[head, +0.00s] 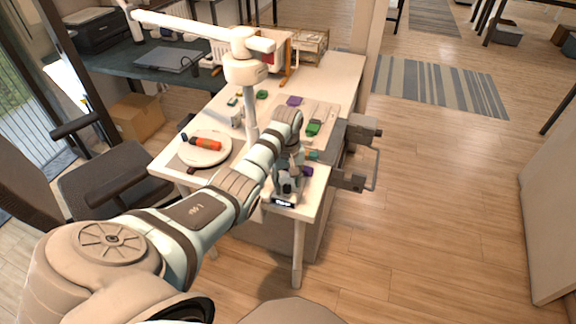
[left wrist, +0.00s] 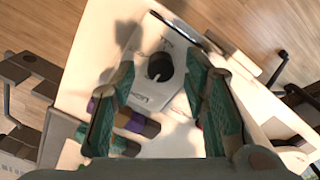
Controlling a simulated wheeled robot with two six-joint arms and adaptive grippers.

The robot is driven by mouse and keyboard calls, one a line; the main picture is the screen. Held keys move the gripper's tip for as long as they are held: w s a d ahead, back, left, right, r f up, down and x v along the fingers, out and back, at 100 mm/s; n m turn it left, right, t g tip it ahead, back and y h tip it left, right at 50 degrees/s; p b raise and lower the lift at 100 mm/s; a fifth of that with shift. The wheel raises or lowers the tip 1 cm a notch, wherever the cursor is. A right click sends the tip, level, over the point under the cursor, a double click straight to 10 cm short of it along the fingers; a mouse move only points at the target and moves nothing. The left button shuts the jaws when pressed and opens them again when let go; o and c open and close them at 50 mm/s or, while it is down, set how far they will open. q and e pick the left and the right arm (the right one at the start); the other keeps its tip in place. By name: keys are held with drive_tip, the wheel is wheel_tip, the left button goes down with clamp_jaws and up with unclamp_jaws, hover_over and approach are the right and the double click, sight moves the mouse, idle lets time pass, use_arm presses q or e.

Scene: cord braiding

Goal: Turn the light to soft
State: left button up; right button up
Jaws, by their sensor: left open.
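A small pale control box with a black round knob (left wrist: 160,67) shows in the left wrist view, between my fingers. A white pointer mark is on the knob and dark lettering is on the box, too small to read. In the head view the box (head: 284,202) sits at the table's near corner, partly hidden by my gripper. My left gripper (head: 288,182) points down over it, open and empty; its teal-padded fingers (left wrist: 160,80) stand on either side of the knob, apart from it in the picture. My right gripper is not in view.
A round white board (head: 205,153) holds an orange-red item. Purple and green pieces (head: 314,128) lie around a tray. A metal clamp-like fixture (head: 352,180) juts from the right edge.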

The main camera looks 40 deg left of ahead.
use_arm(q)
drive_tip(key=shift+f, duration=0.55)
clamp_jaws()
drive_tip(key=shift+d, duration=0.1)
drive_tip(key=shift+r, duration=0.15)
